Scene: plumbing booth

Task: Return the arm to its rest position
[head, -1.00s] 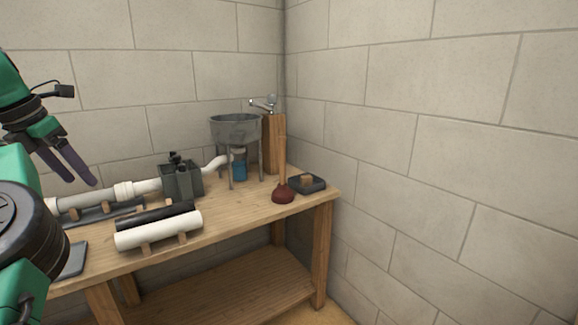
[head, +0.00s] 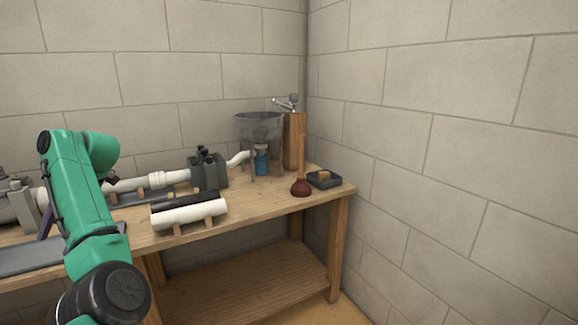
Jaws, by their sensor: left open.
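My left arm (head: 75,195) is folded at the left of the head view, its green links standing in front of the workbench. My left gripper (head: 46,224) is mostly hidden behind these links. Only a dark purple finger shows, beside the arm above the grey mat; the jaws are open and nothing is seen held. My right gripper is not in view.
The wooden workbench (head: 262,203) carries a white pipe run (head: 150,180), a grey clamp block (head: 208,172), a black and a white tube (head: 190,216) on a stand, a metal basin (head: 259,127), a plunger (head: 301,187) and a dark tray (head: 331,184). A grey mat (head: 25,258) lies at left.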

